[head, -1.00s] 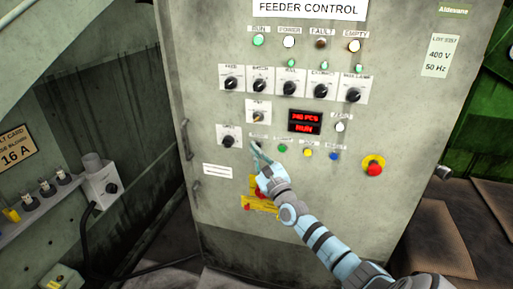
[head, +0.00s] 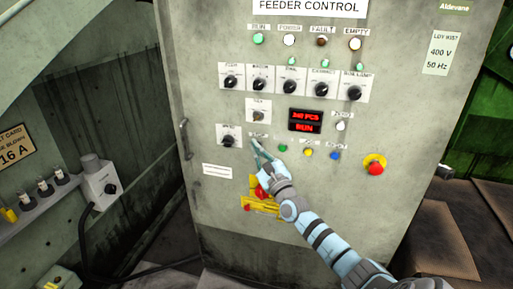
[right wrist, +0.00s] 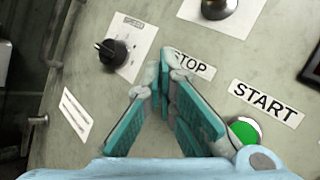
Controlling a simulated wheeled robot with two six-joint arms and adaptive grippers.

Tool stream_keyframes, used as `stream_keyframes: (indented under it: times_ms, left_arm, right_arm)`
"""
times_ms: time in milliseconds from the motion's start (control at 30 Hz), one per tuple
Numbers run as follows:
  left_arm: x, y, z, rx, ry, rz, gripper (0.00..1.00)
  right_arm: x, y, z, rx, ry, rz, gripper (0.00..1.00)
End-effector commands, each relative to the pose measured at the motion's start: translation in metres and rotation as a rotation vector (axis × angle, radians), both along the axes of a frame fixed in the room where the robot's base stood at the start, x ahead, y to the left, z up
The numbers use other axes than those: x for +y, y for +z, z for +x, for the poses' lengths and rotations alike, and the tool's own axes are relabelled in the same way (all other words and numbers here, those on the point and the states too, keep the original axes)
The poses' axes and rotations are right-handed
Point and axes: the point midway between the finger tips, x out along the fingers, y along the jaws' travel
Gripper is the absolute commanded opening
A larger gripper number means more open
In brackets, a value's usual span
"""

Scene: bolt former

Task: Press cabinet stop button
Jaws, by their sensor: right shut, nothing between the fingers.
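The grey feeder control cabinet (head: 215,205) faces me. Its STOP label (right wrist: 192,63) shows in the right wrist view, partly covered by my fingertips. The stop button itself is hidden behind the fingers. My right gripper (head: 257,147) is shut and empty, with its tips at the panel just below that label. It also shows in the right wrist view (right wrist: 167,75); I cannot tell whether it touches the button. The green START button (right wrist: 245,131) is to its right, partly covered by the gripper. The red display (head: 305,121) reads RUN. My left gripper is not in view.
Yellow (head: 308,153) and blue (head: 335,155) buttons continue the row to the right. A red mushroom button on a yellow base (head: 375,166) is farther right. A black selector knob (right wrist: 114,52) is left of the fingers. Several knobs fill the row above.

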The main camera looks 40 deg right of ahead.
Motion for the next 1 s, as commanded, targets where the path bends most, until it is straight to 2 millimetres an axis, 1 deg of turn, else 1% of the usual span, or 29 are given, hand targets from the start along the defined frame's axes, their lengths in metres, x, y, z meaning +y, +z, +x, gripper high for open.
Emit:
stream_keyframes:
  times_ms: [233, 667, 767, 1000]
  left_arm:
    - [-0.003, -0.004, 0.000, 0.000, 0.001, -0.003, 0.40]
    - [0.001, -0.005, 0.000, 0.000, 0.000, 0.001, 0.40]
    - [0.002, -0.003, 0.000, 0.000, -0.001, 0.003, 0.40]
    - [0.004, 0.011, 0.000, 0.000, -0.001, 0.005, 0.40]
  right_arm:
    - [-0.002, -0.001, 0.002, 0.000, 0.000, 0.000, 0.00]
    - [-0.004, 0.000, 0.003, 0.000, 0.000, 0.000, 0.00]
    - [-0.002, 0.001, 0.002, 0.000, 0.000, 0.001, 0.00]
    - [0.008, 0.002, -0.005, 0.001, 0.001, 0.002, 0.00]
